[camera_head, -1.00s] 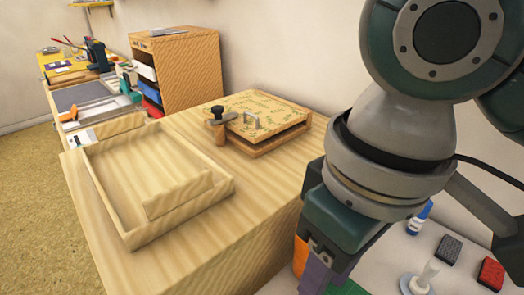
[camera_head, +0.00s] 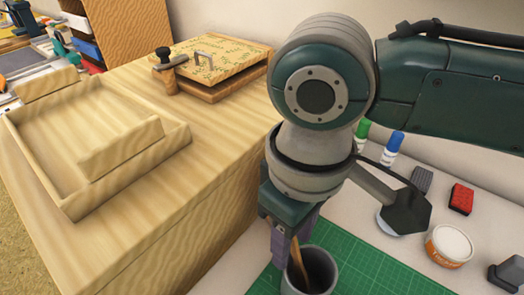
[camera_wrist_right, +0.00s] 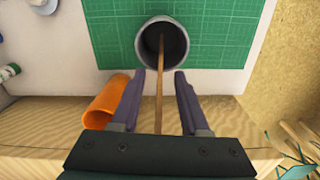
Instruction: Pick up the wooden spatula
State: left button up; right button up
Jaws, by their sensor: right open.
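The wooden spatula shows as a thin brown stick (camera_wrist_right: 159,84) standing tilted in a grey cup (camera_wrist_right: 162,42); its lower end is hidden inside the cup. In the head view the stick (camera_head: 300,262) shows at the cup (camera_head: 318,272), partly hidden by my gripper. My right gripper (camera_wrist_right: 162,72) is open, with one purple finger on each side of the stick and a gap on both sides. In the head view the right gripper (camera_head: 290,248) is beside the cup's rim. My left gripper is not in view.
The cup stands on a green cutting mat (camera_head: 352,276). An orange cylinder (camera_wrist_right: 106,98) lies left of the fingers in the wrist view. A wooden tray (camera_head: 98,140) and a press-like board (camera_head: 215,62) sit on the wooden cabinet. Bottles, inkpads and a round tub (camera_head: 450,244) are at right.

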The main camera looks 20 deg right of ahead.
grip_shut()
dwell(0.3)
dwell(0.3)
